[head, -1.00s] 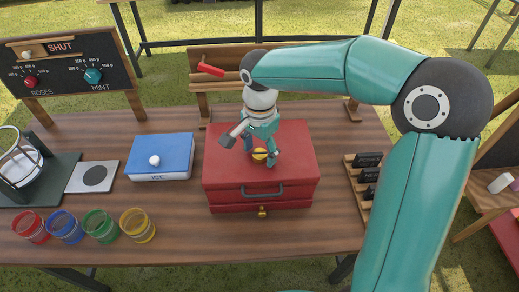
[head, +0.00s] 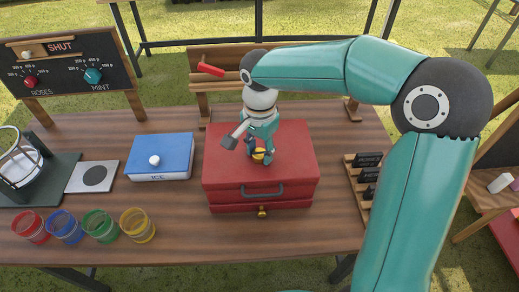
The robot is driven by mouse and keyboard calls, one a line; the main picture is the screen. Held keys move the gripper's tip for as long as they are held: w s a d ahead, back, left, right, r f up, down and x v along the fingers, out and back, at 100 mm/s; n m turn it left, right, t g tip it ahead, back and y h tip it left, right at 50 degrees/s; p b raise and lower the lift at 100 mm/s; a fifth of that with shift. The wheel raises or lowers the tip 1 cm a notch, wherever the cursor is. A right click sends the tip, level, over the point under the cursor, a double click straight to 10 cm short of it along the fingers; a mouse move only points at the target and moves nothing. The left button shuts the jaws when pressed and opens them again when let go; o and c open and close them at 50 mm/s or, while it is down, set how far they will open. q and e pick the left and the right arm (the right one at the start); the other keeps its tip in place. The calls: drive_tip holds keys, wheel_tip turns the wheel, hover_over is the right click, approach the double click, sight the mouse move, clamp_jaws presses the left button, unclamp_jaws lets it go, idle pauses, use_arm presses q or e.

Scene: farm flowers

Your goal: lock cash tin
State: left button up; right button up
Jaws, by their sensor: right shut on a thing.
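The red cash tin (head: 225,175) sits on the wooden table with its lid down. It has a grey handle and a small brass piece (head: 262,212) low on its front. My right gripper (head: 260,157) points down over the middle of the lid. It is shut on a small yellow knob (head: 262,155), which is partly hidden by the fingers. Whether the knob is fixed to the lid I cannot tell. My left gripper is not in view.
A blue ice box (head: 175,143) stands left of the tin. Red, blue, green and yellow jars (head: 138,226) stand at the front left. A rack of dark labels (head: 366,175) stands on the right. The table (head: 190,225) is clear before the tin.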

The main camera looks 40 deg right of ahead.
sight(259, 152)
drive_tip(key=n, duration=0.4)
drive_tip(key=shift+n, duration=0.4)
drive_tip(key=n, duration=0.8)
drive_tip(key=shift+r+n+p, duration=0.1)
drive_tip(key=shift+n+p, duration=0.25)
drive_tip(key=shift+n, duration=0.05)
drive_tip(key=shift+w+n, duration=0.1)
drive_tip(key=shift+n, duration=1.7)
drive_tip(key=o, duration=1.1)
drive_tip(key=shift+o, duration=0.2)
wheel_tip(259, 152, up, 12)
